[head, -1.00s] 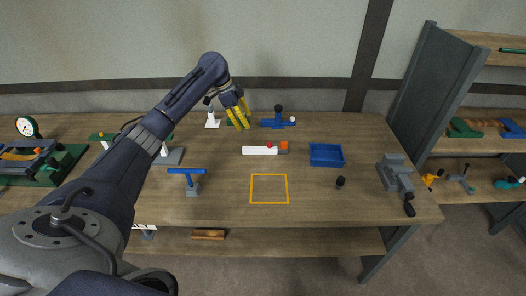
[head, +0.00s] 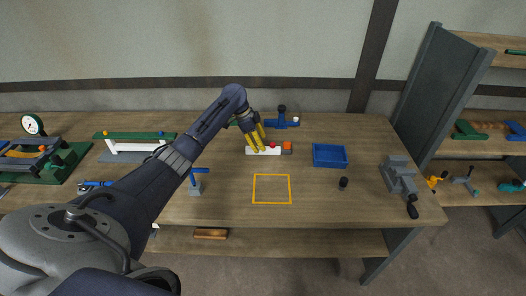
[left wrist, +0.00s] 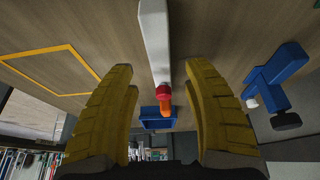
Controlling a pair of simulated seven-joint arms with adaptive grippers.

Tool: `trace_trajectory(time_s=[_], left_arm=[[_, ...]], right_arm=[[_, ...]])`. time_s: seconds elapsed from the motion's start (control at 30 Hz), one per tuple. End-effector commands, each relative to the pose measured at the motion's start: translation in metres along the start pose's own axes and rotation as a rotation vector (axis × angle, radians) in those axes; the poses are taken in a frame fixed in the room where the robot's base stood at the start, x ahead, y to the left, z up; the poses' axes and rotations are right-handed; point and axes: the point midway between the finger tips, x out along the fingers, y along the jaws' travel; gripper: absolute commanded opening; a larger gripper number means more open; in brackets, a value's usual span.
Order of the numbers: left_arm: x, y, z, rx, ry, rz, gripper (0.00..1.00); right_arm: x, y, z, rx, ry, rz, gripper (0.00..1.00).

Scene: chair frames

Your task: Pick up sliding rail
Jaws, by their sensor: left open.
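A white rail (head: 270,151) with a red knob and an orange end block lies on the workbench, left of the blue tray. My left gripper (head: 256,149) is at the rail's left part, pointing down, and its yellow fingers partly hide the rail. In the left wrist view the two fingers are spread wide, with the white rail (left wrist: 155,40) showing between them. They hold nothing, and I cannot tell whether they touch it. My right gripper is not in view.
The blue tray (head: 330,155) and a yellow square outline (head: 272,188) are near the rail. A blue fixture (head: 281,124) stands behind it. A grey vise (head: 400,175) is at the right, and a green-topped white rail assembly (head: 133,145) at the left.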

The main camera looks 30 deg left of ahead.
Motion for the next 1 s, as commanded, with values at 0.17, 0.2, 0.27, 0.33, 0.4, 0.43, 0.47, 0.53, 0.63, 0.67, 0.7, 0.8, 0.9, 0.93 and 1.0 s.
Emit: trace_trajectory(time_s=[0.17, 0.2, 0.27, 0.33, 0.4, 0.43, 0.47, 0.53, 0.63, 0.67, 0.7, 0.8, 0.9, 0.93, 1.0], left_arm=[[0.025, 0.0, -0.001, -0.001, 0.001, 0.004, 0.5], [0.028, 0.0, 0.0, -0.001, 0.0, 0.003, 0.5], [0.033, -0.001, 0.0, -0.002, 0.001, 0.002, 0.5], [0.036, -0.001, 0.0, -0.001, 0.001, 0.002, 0.5], [0.038, -0.001, 0.0, 0.0, 0.0, 0.001, 0.5], [0.039, -0.001, 0.0, 0.0, 0.0, 0.001, 0.5], [0.039, -0.001, 0.0, 0.0, 0.0, 0.001, 0.5], [0.039, -0.001, 0.0, 0.0, 0.0, 0.001, 0.5], [0.039, -0.001, 0.0, 0.0, 0.0, 0.001, 0.5], [0.039, -0.001, 0.0, 0.0, 0.0, 0.001, 0.51], [0.039, -0.001, 0.0, 0.0, 0.0, 0.001, 0.46], [0.039, -0.001, 0.0, 0.0, 0.0, 0.001, 0.35], [0.038, -0.001, 0.0, 0.0, 0.0, 0.001, 0.23], [0.038, -0.001, 0.0, 0.0, 0.0, 0.001, 0.2], [0.038, -0.001, 0.0, 0.0, 0.0, 0.001, 0.12]], right_arm=[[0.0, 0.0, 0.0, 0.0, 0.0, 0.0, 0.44], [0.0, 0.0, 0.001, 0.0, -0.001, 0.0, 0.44], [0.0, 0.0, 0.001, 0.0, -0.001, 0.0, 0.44], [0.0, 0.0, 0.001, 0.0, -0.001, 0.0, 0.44], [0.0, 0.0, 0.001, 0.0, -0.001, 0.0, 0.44], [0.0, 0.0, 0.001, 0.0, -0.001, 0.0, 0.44], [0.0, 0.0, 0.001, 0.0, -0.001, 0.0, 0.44], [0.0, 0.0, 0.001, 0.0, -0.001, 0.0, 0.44], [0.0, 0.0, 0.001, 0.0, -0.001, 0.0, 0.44], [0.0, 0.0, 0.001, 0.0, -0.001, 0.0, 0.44], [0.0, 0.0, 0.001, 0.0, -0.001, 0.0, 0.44], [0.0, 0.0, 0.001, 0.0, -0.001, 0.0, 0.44], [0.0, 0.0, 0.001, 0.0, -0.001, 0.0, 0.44], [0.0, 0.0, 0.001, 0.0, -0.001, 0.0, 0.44], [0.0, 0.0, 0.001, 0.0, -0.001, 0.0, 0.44]])
